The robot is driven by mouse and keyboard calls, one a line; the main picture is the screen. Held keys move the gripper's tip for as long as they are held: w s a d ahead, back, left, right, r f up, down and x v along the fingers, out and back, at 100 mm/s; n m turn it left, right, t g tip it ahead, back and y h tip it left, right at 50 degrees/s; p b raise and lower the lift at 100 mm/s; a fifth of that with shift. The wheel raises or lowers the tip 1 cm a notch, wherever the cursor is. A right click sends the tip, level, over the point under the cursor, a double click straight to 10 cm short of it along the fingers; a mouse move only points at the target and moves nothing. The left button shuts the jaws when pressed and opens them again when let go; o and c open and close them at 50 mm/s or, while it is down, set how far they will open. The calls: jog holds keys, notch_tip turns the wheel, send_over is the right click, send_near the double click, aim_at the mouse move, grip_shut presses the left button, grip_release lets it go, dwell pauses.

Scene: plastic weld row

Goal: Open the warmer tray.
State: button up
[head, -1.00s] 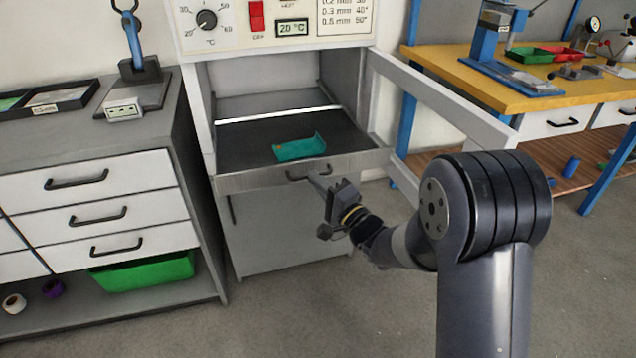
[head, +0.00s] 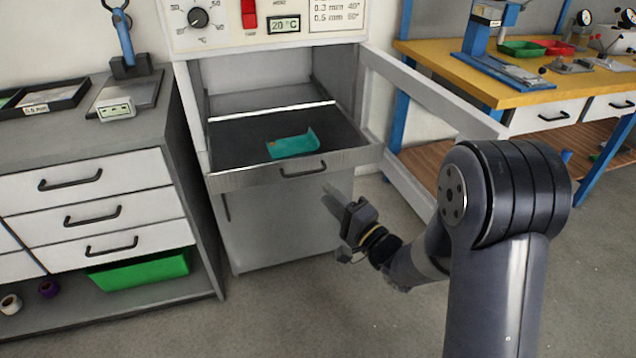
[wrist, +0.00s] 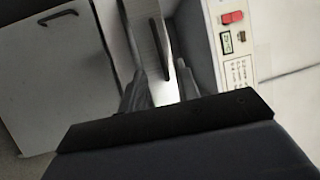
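The warmer tray (head: 228,181) is a dark, shallow drawer with a grey metal front, pulled well out of the white warmer cabinet (head: 190,95). A teal bent plastic piece (head: 292,145) lies on it. The dark bar handle (head: 303,170) on the tray front is bare in the head view. My gripper (head: 331,190) is below and right of the handle, apart from it. In the wrist view its two fingers (wrist: 161,92) stand apart with nothing held. The tray front (wrist: 143,35) and handle (wrist: 163,45) show beyond them.
The warmer's open door (head: 430,88) sticks out at the right, close to my arm. A grey drawer unit (head: 95,185) stands left, with a green bin (head: 140,272) below. A yellow workbench (head: 490,90) is at the right. Floor in front is clear.

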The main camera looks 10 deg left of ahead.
aim_at(310, 171)
jog(key=v, duration=0.4)
jog(key=x, duration=0.6)
jog(key=b+x, duration=0.1)
jog(key=x, duration=0.5)
jog(key=shift+w+f, duration=0.1)
jog(key=shift+w, duration=0.4)
jog(key=shift+s, duration=0.1)
